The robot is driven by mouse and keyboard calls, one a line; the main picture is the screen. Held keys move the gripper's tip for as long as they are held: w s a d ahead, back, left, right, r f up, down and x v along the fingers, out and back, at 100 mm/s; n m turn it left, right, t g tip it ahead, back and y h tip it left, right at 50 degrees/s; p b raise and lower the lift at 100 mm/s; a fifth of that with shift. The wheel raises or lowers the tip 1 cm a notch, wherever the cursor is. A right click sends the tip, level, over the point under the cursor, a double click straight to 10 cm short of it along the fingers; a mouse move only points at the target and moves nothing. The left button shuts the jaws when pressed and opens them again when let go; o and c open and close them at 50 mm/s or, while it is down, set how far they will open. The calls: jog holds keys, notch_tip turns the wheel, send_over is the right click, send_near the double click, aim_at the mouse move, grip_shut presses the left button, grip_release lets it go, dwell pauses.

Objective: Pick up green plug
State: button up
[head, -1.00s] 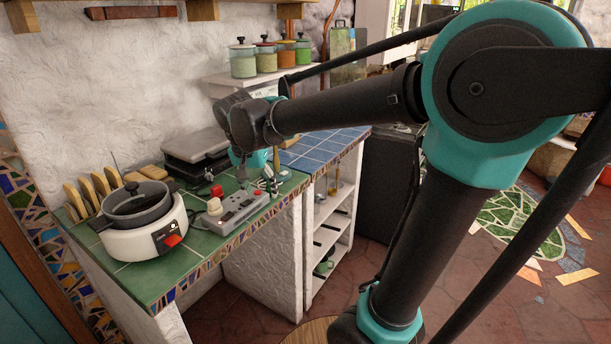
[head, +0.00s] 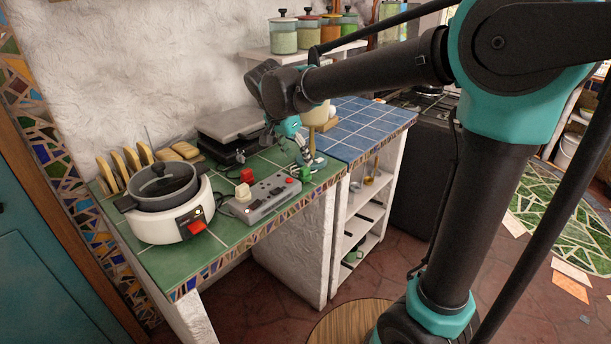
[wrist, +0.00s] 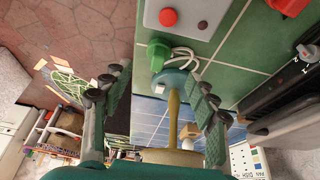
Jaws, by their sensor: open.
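The green plug (head: 305,173) lies on the green-tiled counter (head: 232,236), just right of the power strip. In the wrist view the plug (wrist: 157,54) shows near the centre top, with a white cord looping beside it. My gripper (head: 303,148) is above the counter near the plug, with its fingers pointing down. In the wrist view my gripper (wrist: 158,102) has its two fingers spread wide, with nothing held. The plug is seen beyond the fingertips, between their lines, and is apart from them.
A stand with a round blue base (wrist: 177,84) is close beside the plug and shows between my fingers. The grey power strip (head: 262,202) is to the left. A white cooker (head: 170,225) and a dark grill (head: 228,130) stand further off. Blue tiles (head: 358,127) lie right.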

aim_at(304, 167)
jog(key=shift+d+x, duration=0.1)
jog(key=shift+x, duration=1.8)
jog(key=shift+d+x, duration=0.15)
jog(key=shift+x, duration=1.75)
jog(key=shift+c, duration=0.5)
jog(key=shift+r, duration=0.1)
jog(key=c, duration=1.1)
